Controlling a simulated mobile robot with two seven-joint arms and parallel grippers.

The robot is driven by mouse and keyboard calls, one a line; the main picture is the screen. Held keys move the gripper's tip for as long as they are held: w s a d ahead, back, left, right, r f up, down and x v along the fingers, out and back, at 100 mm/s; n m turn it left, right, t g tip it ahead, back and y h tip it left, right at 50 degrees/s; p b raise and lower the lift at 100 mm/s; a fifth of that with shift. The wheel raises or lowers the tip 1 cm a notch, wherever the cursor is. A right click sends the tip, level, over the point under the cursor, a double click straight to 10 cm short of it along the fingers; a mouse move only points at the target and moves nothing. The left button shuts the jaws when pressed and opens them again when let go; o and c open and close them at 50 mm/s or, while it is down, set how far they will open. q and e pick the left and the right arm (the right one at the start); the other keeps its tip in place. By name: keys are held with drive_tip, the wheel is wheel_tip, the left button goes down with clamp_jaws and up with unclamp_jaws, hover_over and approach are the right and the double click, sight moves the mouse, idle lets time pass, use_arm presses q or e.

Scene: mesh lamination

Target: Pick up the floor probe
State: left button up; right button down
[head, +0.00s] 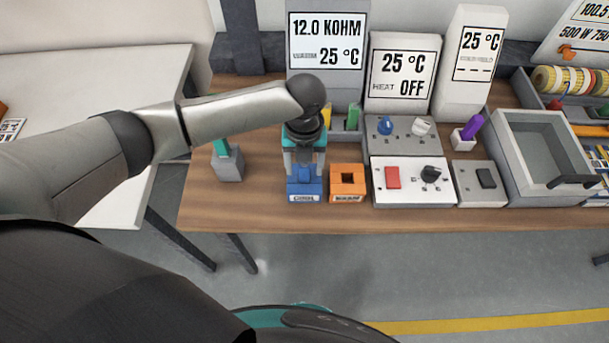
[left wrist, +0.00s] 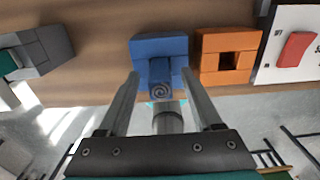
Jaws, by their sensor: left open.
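A blue block (head: 305,192) with a white label stands near the table's front edge. A blue piece with a spiral-marked end (left wrist: 161,80) sits in this block and looks like the floor probe. My left gripper (head: 304,164) points down over the block. In the left wrist view its two fingers stand apart on either side of the blue piece, and the gripper (left wrist: 160,74) is open. I cannot tell whether the fingers touch the piece. My right gripper is not in view.
An orange block (head: 347,184) with a square hole stands close to the right. A grey holder (head: 229,166) with a teal-topped item stands to the left. A white switch panel (head: 411,181), display signs and a grey tray (head: 546,188) fill the right side.

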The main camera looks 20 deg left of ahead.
use_arm(q)
clamp_jaws()
idle(0.5)
idle(0.9)
